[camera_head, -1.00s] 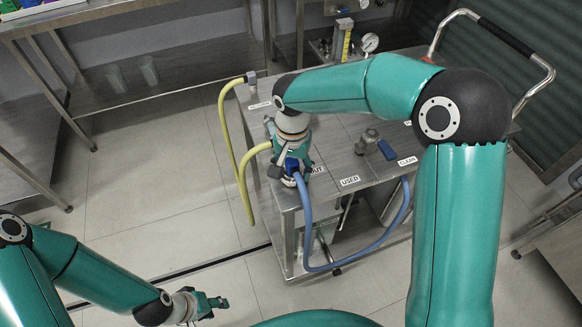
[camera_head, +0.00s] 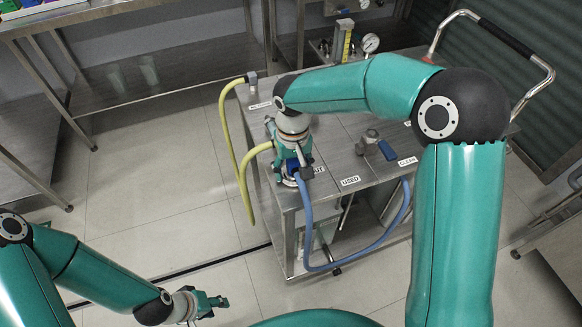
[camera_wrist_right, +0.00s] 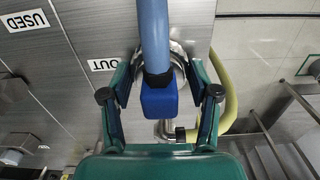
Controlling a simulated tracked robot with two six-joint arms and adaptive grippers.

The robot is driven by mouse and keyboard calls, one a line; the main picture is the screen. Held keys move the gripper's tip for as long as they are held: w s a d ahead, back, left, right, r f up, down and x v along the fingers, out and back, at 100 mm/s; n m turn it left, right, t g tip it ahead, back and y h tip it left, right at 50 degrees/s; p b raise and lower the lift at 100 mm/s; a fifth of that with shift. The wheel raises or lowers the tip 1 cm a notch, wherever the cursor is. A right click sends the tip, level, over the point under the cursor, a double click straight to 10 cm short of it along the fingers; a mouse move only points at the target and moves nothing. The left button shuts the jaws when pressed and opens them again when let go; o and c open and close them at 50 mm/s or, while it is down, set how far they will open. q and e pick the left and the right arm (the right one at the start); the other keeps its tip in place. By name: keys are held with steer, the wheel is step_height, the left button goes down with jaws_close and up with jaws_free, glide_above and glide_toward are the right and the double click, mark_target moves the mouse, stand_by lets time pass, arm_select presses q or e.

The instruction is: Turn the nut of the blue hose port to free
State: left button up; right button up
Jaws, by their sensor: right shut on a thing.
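The blue hose (camera_head: 306,222) loops from the port marked OUT at the cart's near left corner to near the CLEAN label. Its blue end piece (camera_wrist_right: 160,100) lies between my right gripper's fingers in the wrist view. My right gripper (camera_head: 293,172) points down at that port; in the wrist view my right gripper (camera_wrist_right: 162,75) is closed around the round metal nut (camera_wrist_right: 178,62) behind the blue end piece. The nut is mostly hidden. My left gripper (camera_head: 212,302) hangs over the floor at lower left, away from the cart; its opening is unclear.
A yellow hose (camera_head: 243,190) hangs at the cart's left side, close to my right gripper. A metal fitting with a blue lever (camera_head: 386,150) stands near the USED and CLEAN labels. A gauge (camera_head: 370,43) stands behind. The floor left of the cart is clear.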

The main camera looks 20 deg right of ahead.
steer(key=n, duration=0.4)
steer(key=shift+w+a+r+n+p, duration=0.1)
steer(key=shift+n+p, duration=0.5)
steer(key=shift+n, duration=1.6)
steer(key=o, duration=0.9)
steer(key=shift+o, duration=1.3)
step_height(320, 180, up, 12)
steer(key=shift+f, duration=0.1)
